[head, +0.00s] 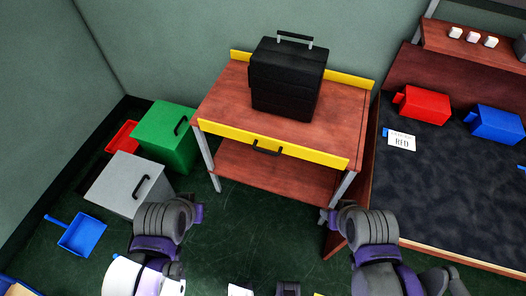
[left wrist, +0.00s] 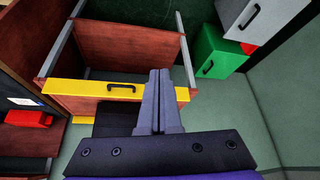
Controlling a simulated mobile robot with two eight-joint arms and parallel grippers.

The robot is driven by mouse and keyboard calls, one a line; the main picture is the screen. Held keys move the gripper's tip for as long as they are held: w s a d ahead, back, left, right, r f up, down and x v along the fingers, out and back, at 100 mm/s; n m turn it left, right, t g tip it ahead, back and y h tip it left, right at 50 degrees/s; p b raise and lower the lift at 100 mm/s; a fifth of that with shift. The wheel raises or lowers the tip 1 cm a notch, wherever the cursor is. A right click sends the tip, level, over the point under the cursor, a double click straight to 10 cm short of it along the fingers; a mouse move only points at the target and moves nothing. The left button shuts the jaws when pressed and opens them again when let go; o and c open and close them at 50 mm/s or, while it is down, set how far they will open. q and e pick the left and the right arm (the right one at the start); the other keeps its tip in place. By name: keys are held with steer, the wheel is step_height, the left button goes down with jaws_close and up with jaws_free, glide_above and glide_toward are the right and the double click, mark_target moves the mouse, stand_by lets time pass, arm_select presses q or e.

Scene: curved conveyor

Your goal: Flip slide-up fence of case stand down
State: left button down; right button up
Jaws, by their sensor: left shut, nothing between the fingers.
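The case stand (head: 222,105) is a reddish wooden table with a lower shelf. A yellow fence (head: 225,131) with a black handle (head: 267,151) runs along its near edge. In the left wrist view the fence (left wrist: 72,87) and its handle (left wrist: 121,87) show beside my fingers. A black case (head: 286,80) stands upright on the top. My left gripper (head: 198,212) is in front of the stand's left side, apart from the fence; its fingers (left wrist: 161,85) are shut and empty. My right gripper (head: 325,216) is near the stand's right front leg; its fingers are too small to judge.
A green box (head: 160,135), a grey box (head: 125,182) and a blue dustpan (head: 82,235) are on the floor at left. A dark-topped bench (head: 440,190) with red (head: 424,104) and blue bins (head: 495,123) stands at right.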

arm_select(q)
steer(key=w+d+f+m+t+h+b, duration=0.1)
steer(key=w+d+b, duration=0.3)
steer(key=w, duration=0.5)
steer(key=w+d+f+m+t+h+b, duration=0.2)
steer(key=w+d+f+t+b, duration=0.1)
steer(key=w+d, duration=0.5)
steer(key=shift+w+d+f+t+b, duration=0.4)
steer(key=shift+d+f+b, duration=0.2)
steer(key=shift+d+b, duration=0.25)
steer(key=shift+a, duration=0.1)
steer(key=b, duration=0.2)
glide_above(263, 150)
steer(key=s, duration=0.3)
step_height(263, 150, down, 6)
steer(key=shift+w+f+b, duration=0.25)
steer(key=shift+f+b, duration=0.15)
steer(key=shift+f, duration=1.45)
